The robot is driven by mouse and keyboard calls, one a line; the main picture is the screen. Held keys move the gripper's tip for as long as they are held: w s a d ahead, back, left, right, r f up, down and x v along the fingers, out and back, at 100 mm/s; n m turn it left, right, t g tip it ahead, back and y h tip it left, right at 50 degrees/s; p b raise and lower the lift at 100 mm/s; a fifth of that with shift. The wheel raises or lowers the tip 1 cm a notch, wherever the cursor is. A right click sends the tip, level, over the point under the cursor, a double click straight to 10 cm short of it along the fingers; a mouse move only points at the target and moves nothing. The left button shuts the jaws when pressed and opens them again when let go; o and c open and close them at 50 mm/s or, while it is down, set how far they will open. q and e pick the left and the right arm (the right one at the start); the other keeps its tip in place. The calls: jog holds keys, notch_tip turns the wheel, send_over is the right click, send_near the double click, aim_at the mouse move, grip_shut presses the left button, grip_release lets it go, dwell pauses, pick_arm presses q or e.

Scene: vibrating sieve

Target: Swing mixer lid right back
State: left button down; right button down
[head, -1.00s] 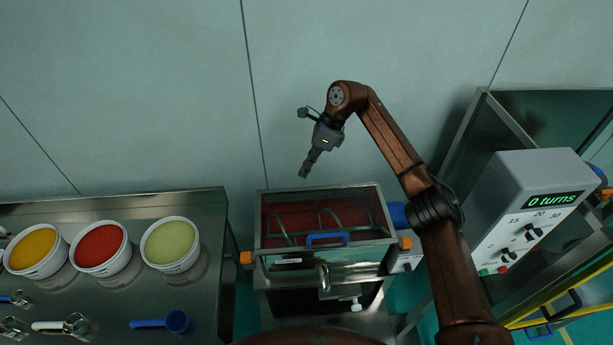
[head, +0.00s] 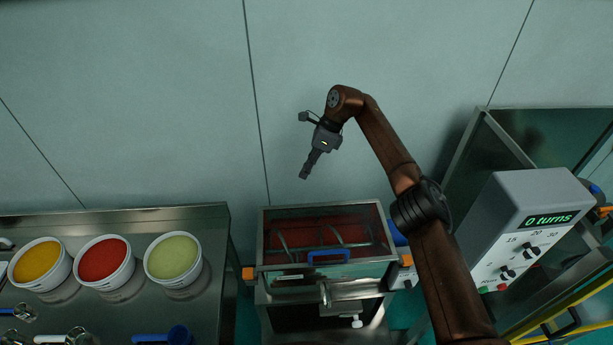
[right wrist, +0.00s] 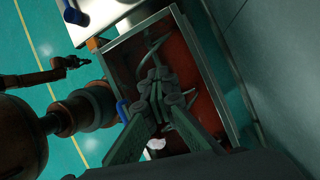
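The mixer (head: 262,235) is a metal box with a red mass and curved stirrer bars inside, below the middle of the head view. Its see-through lid appears to lie down over the box, with a blue handle (head: 328,257) along the front side. The handle also shows in the right wrist view (right wrist: 122,110). My right gripper (head: 304,176) points down above and behind the mixer's back edge in the head view, apart from it. Its fingers (right wrist: 165,85) are together and hold nothing visible. My left gripper (right wrist: 78,62) shows small in the right wrist view only.
A steel table (head: 215,300) at left carries tubs of yellow (head: 37,261), red (head: 103,259) and green powder (head: 172,257), plus scoops. A grey control box (head: 505,235) reading "0 turns" stands right of the mixer. The wall behind is bare.

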jog(key=shift+w+r, duration=0.1)
jog(key=shift+w, duration=0.15)
jog(key=shift+w+r+t+b, duration=0.15)
jog(key=shift+w+t+b, duration=0.3)
jog(key=shift+w, duration=0.8)
jog(key=shift+w+r+t+b, duration=0.15)
jog(key=shift+w+t, duration=0.5)
jog(key=shift+w, duration=0.6)
jog(key=shift+w+f+n+t+b, duration=0.1)
jog(key=shift+w+n+t+b, duration=0.3)
jog(key=shift+w, duration=0.85)
jog(key=shift+w+f+n+t+b, duration=0.1)
jog(key=shift+w+t+b, duration=0.3)
jog(key=shift+w+t, duration=0.55)
